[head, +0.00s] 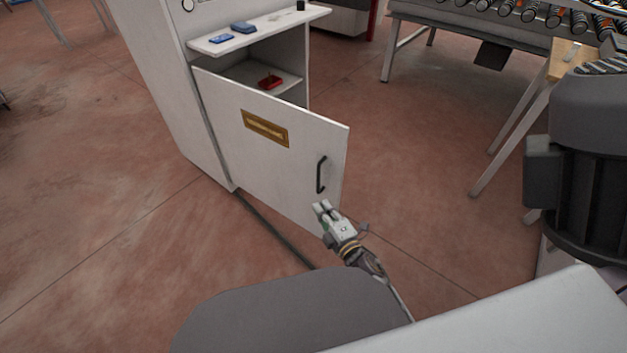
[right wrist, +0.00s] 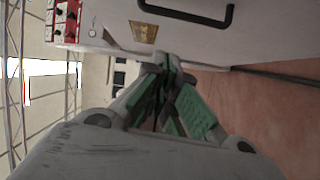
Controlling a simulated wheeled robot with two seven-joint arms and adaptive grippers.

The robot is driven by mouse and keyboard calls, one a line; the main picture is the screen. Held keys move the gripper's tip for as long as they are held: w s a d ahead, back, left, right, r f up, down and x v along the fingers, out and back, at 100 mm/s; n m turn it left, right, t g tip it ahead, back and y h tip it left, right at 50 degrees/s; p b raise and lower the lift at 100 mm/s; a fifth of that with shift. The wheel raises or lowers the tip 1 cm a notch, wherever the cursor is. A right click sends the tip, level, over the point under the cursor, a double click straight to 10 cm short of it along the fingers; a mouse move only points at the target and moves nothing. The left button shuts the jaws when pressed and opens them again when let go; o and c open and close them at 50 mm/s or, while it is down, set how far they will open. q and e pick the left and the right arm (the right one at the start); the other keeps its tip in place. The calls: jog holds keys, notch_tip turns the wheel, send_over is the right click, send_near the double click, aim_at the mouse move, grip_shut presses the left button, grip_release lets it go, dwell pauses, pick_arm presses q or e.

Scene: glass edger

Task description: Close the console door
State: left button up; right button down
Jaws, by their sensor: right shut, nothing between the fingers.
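The white console door (head: 280,165) stands open, swung out from the console (head: 175,80). It carries a brass plate (head: 265,128) and a dark bar handle (head: 321,174) near its free edge. My right gripper (head: 322,208) is shut and empty, just below the handle at the door's lower free corner; I cannot tell whether it touches the door. In the right wrist view the shut fingertips (right wrist: 168,62) are in front of the door face (right wrist: 200,45), with the handle (right wrist: 190,15) above them. My left gripper is not in view.
The console shelf (head: 260,30) holds blue items, and a red item (head: 270,81) lies inside the cabinet. A cable (head: 270,230) runs along the floor by the door. A roller conveyor (head: 500,20) and a wooden-topped table (head: 570,58) stand to the right. Floor between is clear.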

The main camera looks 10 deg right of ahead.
jog(key=shift+s+a+r+n+y, duration=0.1)
jog(key=shift+a+r+n+y, duration=0.4)
jog(key=shift+n, duration=0.4)
jog(key=w, duration=1.1)
jog(key=shift+w+d, duration=0.3)
jog(key=shift+d, duration=0.15)
dwell(0.3)
jog(key=shift+w+d, duration=0.1)
jog(key=shift+d, duration=0.05)
dwell(0.4)
